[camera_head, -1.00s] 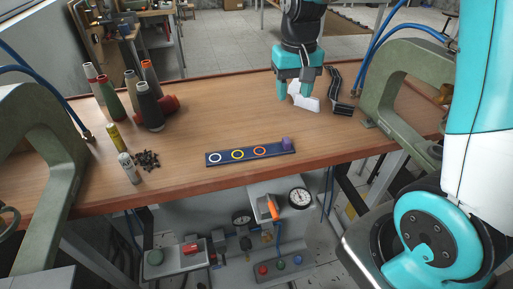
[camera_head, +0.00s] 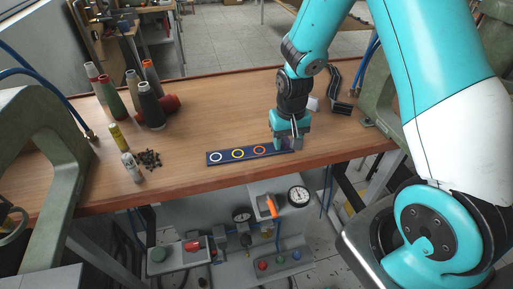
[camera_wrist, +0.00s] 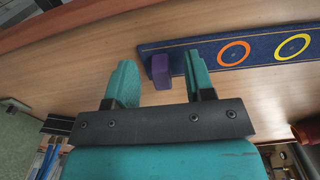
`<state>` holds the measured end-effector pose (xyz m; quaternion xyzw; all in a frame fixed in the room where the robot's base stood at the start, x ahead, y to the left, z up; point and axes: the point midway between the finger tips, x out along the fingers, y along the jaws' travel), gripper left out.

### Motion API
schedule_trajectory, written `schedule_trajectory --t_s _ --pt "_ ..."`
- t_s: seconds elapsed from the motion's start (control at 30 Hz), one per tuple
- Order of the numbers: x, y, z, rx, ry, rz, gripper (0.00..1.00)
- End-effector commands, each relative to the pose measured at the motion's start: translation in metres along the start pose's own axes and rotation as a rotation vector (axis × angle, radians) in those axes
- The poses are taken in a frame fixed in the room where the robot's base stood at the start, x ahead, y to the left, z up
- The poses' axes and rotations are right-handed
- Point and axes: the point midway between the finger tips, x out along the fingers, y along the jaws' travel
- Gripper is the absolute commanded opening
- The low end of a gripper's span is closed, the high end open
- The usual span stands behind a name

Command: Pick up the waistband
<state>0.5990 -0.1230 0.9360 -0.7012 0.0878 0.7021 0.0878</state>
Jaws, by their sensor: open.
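The waistband appears to be the flat dark blue strip (camera_head: 227,156) lying near the table's front edge, with a white, a yellow and an orange ring along it. A purple block (camera_wrist: 160,70) sits on its end. In the wrist view the strip (camera_wrist: 265,45) runs across the upper right. My gripper (camera_head: 288,146) is over the strip's right end, fingers pointing down. In the wrist view its two fingers (camera_wrist: 160,62) stand apart on either side of the block, with gaps, and hold nothing. In the head view my gripper mostly hides the block.
A black wavy strip (camera_head: 334,85) and a white piece (camera_head: 313,103) lie at the table's right. Thread cones (camera_head: 150,105), small bottles (camera_head: 131,167) and black bits (camera_head: 149,159) stand at the left. Green press frames (camera_head: 40,150) flank the table. The middle is clear.

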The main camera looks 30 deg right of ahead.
Motion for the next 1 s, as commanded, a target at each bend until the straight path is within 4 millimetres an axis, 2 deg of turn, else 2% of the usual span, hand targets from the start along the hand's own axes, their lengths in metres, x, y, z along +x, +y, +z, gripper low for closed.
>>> schedule_trajectory --t_s 0.1,0.3,0.5,0.53,0.83,1.0 --pt "0.007 0.000 0.000 0.000 0.001 0.000 0.49" --pt "0.007 0.000 0.000 0.000 0.002 0.000 0.49" --pt "0.007 0.000 0.000 0.000 0.001 0.000 0.03" --pt "0.007 0.000 0.000 0.000 0.001 0.000 0.00" --pt "0.006 0.000 0.000 0.000 0.002 0.000 0.00" --pt "-0.005 0.000 -0.001 0.000 0.004 -0.001 0.00"
